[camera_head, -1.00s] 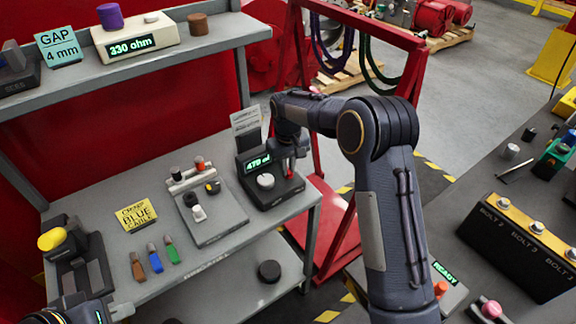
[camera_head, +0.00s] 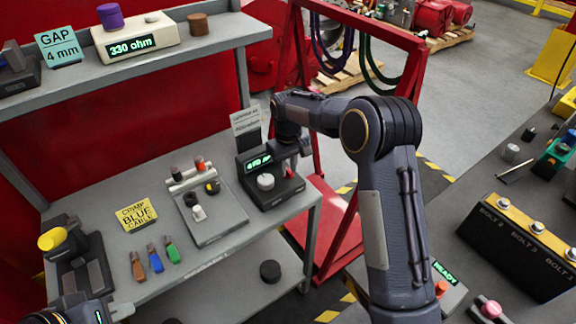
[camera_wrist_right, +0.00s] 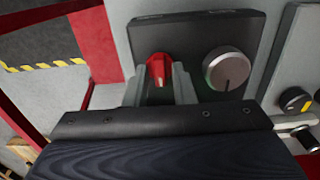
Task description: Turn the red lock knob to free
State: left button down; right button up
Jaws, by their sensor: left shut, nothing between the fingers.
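The red lock knob (camera_wrist_right: 160,70) stands on a dark actuator box at the right end of the grey bench; the box also shows in the head view (camera_head: 258,192). My right gripper (camera_wrist_right: 160,88) has one finger on each side of the knob, very close to it. I cannot tell whether the fingers press on it. A round silver knob (camera_wrist_right: 227,69) with a dark mark sits beside the red one. My left gripper (camera_head: 118,312) is shut and empty at the lower left.
A grey panel (camera_head: 222,222) with small knobs lies left of the box, beside a yellow crimp card (camera_head: 136,214). A shelf (camera_head: 60,85) runs above the bench. A red frame (camera_head: 333,235) stands right of the bench, close to my right arm.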

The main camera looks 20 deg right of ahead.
aim_at(288, 170)
jog(key=shift+o, duration=0.8)
notch_tip(288, 170, up, 8)
jog(key=shift+f+b, duration=0.1)
jog(key=shift+b, duration=0.3)
jog(key=s+d+r+m+t+y, duration=0.1)
jog(key=s+d+r+m+y, duration=0.3)
jog(key=s, duration=0.6)
jog(key=s+d+r+n+t+h, duration=0.1)
jog(key=s+d+r+t, duration=0.15)
jog(key=s+r, duration=0.45)
jog(key=s+a+f+m+t, duration=0.1)
jog(key=s+f, duration=0.2)
jog(key=s, duration=0.6)
jog(key=s+a+f+m+t, duration=0.1)
jog(key=s+f, duration=0.3)
jog(key=s, duration=0.6)
jog(key=shift+a+m+y, duration=0.25)
jog(key=shift+m+y, duration=0.05)
jog(key=shift+y, duration=0.1)
